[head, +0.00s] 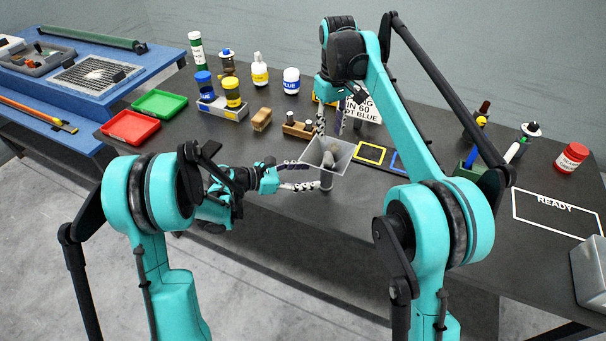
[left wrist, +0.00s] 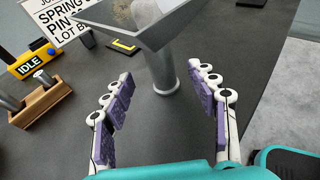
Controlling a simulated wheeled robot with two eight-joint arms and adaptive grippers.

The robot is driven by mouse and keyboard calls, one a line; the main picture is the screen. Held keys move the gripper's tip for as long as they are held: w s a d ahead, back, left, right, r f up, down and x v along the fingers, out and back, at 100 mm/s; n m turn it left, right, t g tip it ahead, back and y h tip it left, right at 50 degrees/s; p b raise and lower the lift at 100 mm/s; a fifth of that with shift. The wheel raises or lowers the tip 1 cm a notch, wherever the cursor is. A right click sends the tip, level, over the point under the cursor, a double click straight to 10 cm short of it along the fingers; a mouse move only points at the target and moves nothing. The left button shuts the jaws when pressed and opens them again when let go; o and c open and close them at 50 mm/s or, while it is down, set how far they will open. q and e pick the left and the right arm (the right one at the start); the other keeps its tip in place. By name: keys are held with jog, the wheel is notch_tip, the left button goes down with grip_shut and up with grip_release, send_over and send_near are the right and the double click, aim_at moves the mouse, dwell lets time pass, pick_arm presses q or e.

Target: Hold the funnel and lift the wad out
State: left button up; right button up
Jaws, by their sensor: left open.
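The grey square funnel (head: 346,153) stands on the dark table with its mouth up. A greyish wad (head: 328,158) shows inside it. In the left wrist view the funnel's underside (left wrist: 172,22) and round stem (left wrist: 162,72) are ahead, and a bit of the wad (left wrist: 122,14) shows at the top. My left gripper (head: 313,176) is open and level, its fingers on either side of the line to the stem; it also shows in the left wrist view (left wrist: 160,78). The stem is just beyond the fingertips, apart from both. My right gripper (head: 331,123) points down above the funnel, its fingers apart and empty.
A sign (head: 362,106), a wooden block holder (head: 298,128) and a yellow-framed mat (head: 371,153) are close behind the funnel. Bottles, red (head: 130,127) and green trays stand left. A READY mat (head: 556,213) lies right.

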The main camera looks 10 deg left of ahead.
aim_at(327, 174)
pick_arm(q)
jog(key=x, duration=0.7)
jog(key=shift+d, duration=0.1)
grip_shut()
dwell(0.5)
